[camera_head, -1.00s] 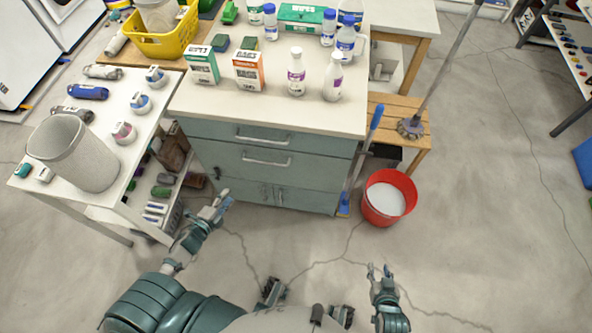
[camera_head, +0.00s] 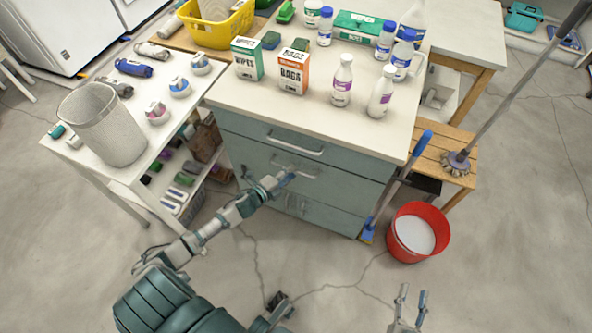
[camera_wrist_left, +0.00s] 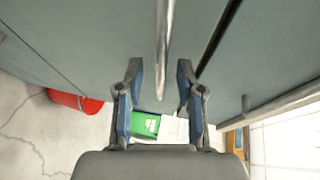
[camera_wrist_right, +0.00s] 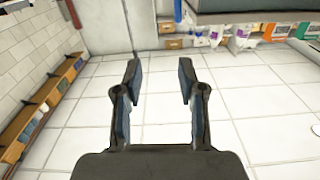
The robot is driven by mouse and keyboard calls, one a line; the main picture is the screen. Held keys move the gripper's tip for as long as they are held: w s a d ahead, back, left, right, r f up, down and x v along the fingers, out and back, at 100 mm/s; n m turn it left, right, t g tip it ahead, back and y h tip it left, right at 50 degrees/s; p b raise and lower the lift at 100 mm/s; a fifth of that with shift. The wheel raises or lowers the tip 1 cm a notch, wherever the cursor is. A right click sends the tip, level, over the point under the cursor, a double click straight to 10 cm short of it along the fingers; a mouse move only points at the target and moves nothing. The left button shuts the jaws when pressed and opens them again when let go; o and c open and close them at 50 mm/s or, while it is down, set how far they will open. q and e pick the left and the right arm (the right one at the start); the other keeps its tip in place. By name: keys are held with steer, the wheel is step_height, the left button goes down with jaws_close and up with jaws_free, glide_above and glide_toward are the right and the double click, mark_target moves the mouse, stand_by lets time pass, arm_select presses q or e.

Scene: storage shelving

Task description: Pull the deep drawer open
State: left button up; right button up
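The middle drawer's bar handle (camera_head: 308,172) is partly hidden by my left gripper (camera_head: 284,181), which is at the drawer front. In the left wrist view the metal handle (camera_wrist_left: 163,45) lines up between the two fingertips of the open left gripper (camera_wrist_left: 160,72). I cannot tell whether they touch it. The drawer looks shut. My right gripper (camera_head: 411,298) is open and empty over the floor, also in its wrist view (camera_wrist_right: 159,75).
Bottles and boxes stand on the cabinet's worktop (camera_head: 320,105). A blue-handled broom (camera_head: 392,190) leans at its right side, beside a red bucket (camera_head: 418,232). A white side table (camera_head: 125,165) stands close on the left. The floor before the cabinet is clear.

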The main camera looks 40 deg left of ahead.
arm_select(q)
steer(key=shift+x, duration=0.95)
steer(key=shift+w+a+f, duration=0.2)
steer(key=shift+w+a, duration=0.05)
steer(key=shift+a, duration=0.05)
steer(key=shift+d+r, duration=0.1)
steer(key=shift+d, duration=0.1)
jaws_close()
arm_select(e)
steer(key=shift+a+r+t, duration=0.3)
steer(key=shift+r+t, duration=0.3)
steer(key=shift+r, duration=0.15)
arm_select(q)
steer(key=shift+s, duration=0.15)
arm_select(e)
steer(key=shift+w, duration=0.1)
